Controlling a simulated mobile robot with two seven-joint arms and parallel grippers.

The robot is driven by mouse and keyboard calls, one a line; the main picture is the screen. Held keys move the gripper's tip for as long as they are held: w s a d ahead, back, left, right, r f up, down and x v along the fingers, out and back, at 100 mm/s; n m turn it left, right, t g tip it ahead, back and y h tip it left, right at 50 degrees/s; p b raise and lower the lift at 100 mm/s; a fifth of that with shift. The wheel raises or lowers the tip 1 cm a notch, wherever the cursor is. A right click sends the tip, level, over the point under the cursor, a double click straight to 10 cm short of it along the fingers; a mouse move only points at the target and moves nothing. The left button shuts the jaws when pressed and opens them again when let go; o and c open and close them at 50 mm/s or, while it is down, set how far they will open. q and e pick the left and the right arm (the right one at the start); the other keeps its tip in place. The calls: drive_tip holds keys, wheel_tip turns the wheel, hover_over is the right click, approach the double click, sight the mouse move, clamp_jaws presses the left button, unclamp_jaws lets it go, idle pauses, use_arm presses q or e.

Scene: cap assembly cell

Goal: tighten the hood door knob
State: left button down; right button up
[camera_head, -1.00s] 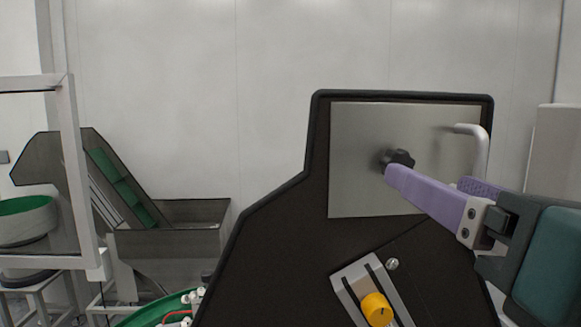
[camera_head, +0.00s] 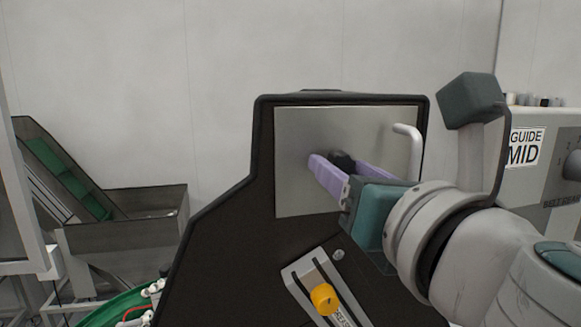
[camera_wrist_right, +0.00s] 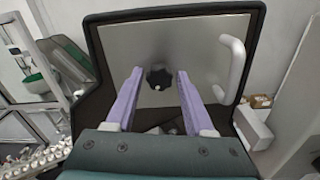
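The hood door is a grey metal plate (camera_head: 300,190) on the dark machine housing, with a white handle (camera_head: 408,143) at its right. The black lobed knob (camera_head: 342,160) is on the door, partly hidden by my right gripper (camera_head: 335,163) in the head view. In the right wrist view the knob (camera_wrist_right: 159,78) shows whole. The purple fingers of my right gripper (camera_wrist_right: 158,74) are open, one on each side of it, with visible gaps. I cannot tell whether the fingertips reach the knob's depth. My left gripper is not in view.
A yellow knob (camera_head: 324,298) on a slotted bracket is below the door. A hopper with a green conveyor (camera_head: 65,175) stands at the left. A grey cabinet labelled GUIDE MID (camera_head: 525,150) is at the right. The door handle is close to my right finger.

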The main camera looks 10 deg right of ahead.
clamp_jaws()
